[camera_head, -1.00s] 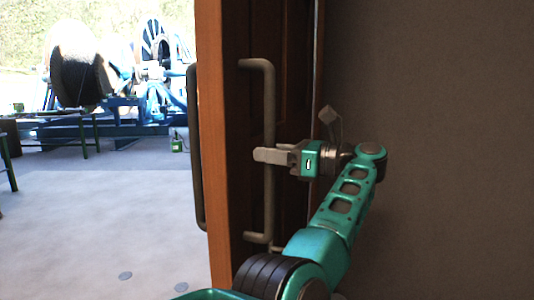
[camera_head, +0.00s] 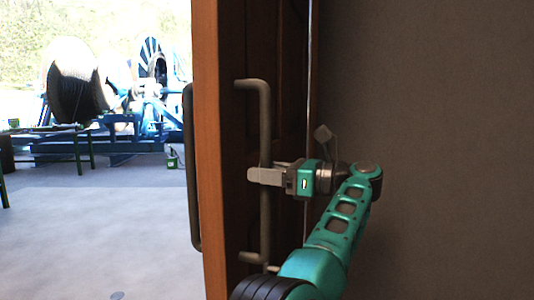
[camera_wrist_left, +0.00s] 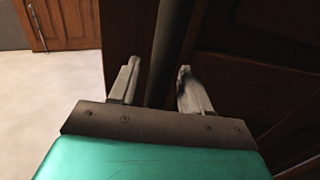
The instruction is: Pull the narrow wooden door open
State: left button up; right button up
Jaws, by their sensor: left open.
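The narrow wooden door (camera_head: 207,130) stands ajar, its edge toward me, with a dark panelled face to the right of the edge. A long grey bar handle (camera_head: 265,110) is fixed upright on that face. A second bar handle (camera_head: 191,170) shows on the door's other side. My left gripper (camera_head: 268,176) is at about mid-height of the near handle. In the left wrist view the handle bar (camera_wrist_left: 168,50) runs between the two spread fingers (camera_wrist_left: 158,85), with a gap on either side. My right gripper is not in view.
A plain dark wall (camera_head: 440,130) fills the right side, close to my left arm. Left of the door is an open doorway onto a pale floor (camera_head: 100,230). Beyond are a large cable reel (camera_head: 75,85), blue machinery (camera_head: 120,140) and a green table (camera_head: 50,137).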

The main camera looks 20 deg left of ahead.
pick_arm(q)
jog(key=shift+r, duration=0.1)
notch_tip(320, 180, up, 19)
jog(key=p, duration=0.7)
jog(key=shift+r+p, duration=0.15)
jog(key=shift+p, duration=0.15)
jog(key=shift+r, duration=0.3)
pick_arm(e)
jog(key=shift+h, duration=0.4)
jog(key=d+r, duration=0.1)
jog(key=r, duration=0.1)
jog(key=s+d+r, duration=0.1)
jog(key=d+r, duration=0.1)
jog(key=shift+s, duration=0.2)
pick_arm(q)
jog(key=shift+c, duration=0.4)
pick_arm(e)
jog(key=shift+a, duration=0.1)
